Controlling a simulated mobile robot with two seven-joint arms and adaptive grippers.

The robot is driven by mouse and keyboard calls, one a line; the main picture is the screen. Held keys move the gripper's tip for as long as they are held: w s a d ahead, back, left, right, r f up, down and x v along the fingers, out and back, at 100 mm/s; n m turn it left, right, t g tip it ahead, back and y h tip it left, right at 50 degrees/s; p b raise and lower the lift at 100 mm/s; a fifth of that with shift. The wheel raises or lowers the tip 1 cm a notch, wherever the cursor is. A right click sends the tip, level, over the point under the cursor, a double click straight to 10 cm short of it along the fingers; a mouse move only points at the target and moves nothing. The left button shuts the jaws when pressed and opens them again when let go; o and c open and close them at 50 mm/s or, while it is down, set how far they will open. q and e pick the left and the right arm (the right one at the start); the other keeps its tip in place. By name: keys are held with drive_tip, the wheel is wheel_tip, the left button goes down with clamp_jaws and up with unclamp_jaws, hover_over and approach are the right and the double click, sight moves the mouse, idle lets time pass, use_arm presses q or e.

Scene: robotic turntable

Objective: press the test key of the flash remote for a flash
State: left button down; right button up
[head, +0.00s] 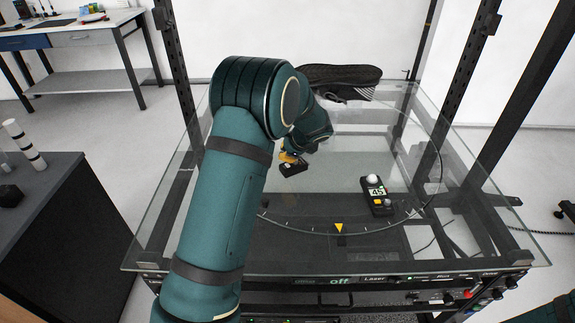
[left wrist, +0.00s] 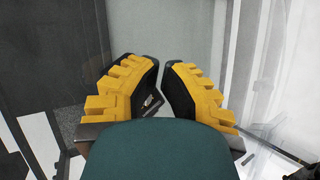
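A small black box (head: 292,167), perhaps the flash remote, shows just below the yellow fingers of my left gripper (head: 288,156) in the head view. Its keys are too small to make out, and I cannot tell whether the fingers touch it. In the left wrist view, the yellow-backed black fingers of my left gripper (left wrist: 161,66) lean close together, with a narrow gap at their tips. Small dark parts show between them, and I cannot tell what they are. A black meter (head: 376,192) with a white dome and a lit "45" stands to the right. My right gripper is not in view.
A glass table (head: 180,225) carries a round turntable with a yellow triangular mark (head: 339,228) at its front.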

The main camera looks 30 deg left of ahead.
use_arm(q)
drive_tip(key=shift+f, duration=0.2)
idle(0.4)
drive_tip(key=shift+f, duration=0.25)
drive_tip(key=shift+f+b, duration=0.4)
drive_tip(key=shift+b, duration=0.15)
idle(0.5)
drive_tip(key=shift+r, duration=0.15)
drive_tip(key=shift+r+p, duration=0.65)
drive_tip(key=shift+r, duration=0.05)
drive_tip(key=shift+r+p, duration=1.9)
drive_tip(key=shift+r, duration=0.65)
drive_tip(key=shift+f, duration=0.1)
